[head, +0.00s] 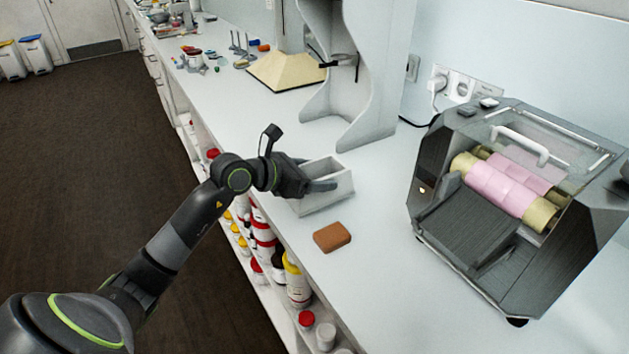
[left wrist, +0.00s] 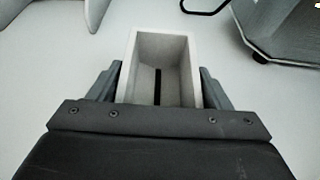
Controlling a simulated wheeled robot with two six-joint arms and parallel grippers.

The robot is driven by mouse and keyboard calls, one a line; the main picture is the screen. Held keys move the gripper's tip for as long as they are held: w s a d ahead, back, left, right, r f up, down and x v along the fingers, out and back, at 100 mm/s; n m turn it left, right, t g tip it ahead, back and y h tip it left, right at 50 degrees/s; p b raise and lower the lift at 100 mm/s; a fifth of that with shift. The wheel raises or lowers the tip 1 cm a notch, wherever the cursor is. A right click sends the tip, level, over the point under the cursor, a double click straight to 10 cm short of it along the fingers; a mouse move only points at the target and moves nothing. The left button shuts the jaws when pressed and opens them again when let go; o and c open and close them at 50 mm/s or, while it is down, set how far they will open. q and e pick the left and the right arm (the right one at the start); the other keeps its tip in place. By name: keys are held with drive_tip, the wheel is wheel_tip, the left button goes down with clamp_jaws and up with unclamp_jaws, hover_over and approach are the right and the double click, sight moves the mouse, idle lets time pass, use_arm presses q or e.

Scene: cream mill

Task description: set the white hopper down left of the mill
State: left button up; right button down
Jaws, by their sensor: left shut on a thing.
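The white hopper (head: 332,197) is a small open-topped box at the counter, left of the mill. My left gripper (head: 318,175) is shut on it, with one finger along each side. In the left wrist view the hopper (left wrist: 163,48) sits between both fingers, open side toward the camera, with a dark slot in its bottom. It looks upright and at or close to the counter top; I cannot tell whether it touches. The mill (head: 440,215) is a grey machine with pink and yellow rollers under a clear lid. My right gripper is not in view.
A brown block (head: 332,237) lies on the counter in front of the hopper. A tall white stand (head: 362,95) rises behind it. Clear counter lies between hopper and mill. The counter's front edge is close, with bottles below.

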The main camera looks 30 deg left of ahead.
use_arm(q)
drive_tip(key=shift+f, duration=0.95)
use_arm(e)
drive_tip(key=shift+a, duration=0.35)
use_arm(q)
drive_tip(key=shift+f, duration=0.2)
drive_tip(key=o, duration=1.1)
drive_tip(key=shift+r, duration=0.1)
drive_tip(key=shift+c, duration=0.2)
